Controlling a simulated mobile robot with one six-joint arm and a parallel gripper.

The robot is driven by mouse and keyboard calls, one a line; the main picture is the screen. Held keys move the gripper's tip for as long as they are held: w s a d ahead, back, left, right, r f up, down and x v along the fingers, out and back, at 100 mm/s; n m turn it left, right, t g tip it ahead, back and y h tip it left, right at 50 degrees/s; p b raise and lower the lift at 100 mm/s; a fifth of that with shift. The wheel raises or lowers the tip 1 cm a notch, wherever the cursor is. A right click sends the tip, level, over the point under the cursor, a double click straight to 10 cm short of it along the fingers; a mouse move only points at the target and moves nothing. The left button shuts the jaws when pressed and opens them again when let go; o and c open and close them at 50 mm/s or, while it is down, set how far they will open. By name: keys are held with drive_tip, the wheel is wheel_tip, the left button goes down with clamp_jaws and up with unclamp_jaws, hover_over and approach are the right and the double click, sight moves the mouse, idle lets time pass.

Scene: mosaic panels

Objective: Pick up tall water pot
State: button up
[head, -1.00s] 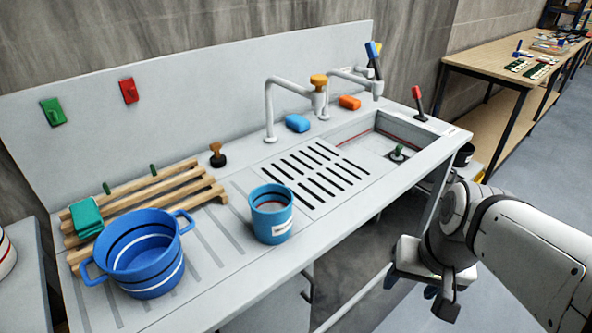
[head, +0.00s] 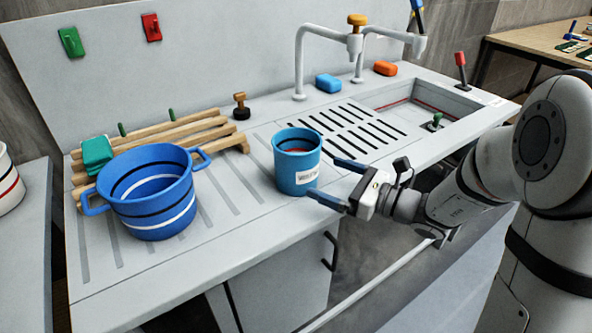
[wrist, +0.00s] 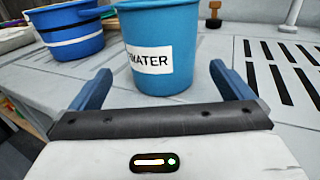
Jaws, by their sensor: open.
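The tall water pot (head: 290,172) is a blue cup-shaped vessel with a white label, standing upright on the grey counter near its front edge. In the wrist view the pot (wrist: 172,25) stands just beyond my fingers, its label reading "WATER" and its top cut off by the frame. My gripper (head: 336,182) is open, with its two blue fingers pointing at the pot from the right. In the wrist view the open gripper (wrist: 158,80) is roughly centred on the pot, with a finger to either side. I cannot tell whether either finger touches it.
A wide blue two-handled pot (head: 155,219) stands left of the water pot, by a wooden rack (head: 190,135) with a green cloth (head: 97,154). A white faucet (head: 300,60), a slotted drain and a sink basin (head: 410,108) lie behind and right. The counter (head: 250,235) is clear in front.

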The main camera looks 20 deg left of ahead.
sight(303, 167)
drive_tip(key=x, duration=0.7)
drive_tip(key=shift+w+a, duration=0.25)
drive_tip(key=shift+a, duration=0.1)
drive_tip(key=shift+c, duration=0.2)
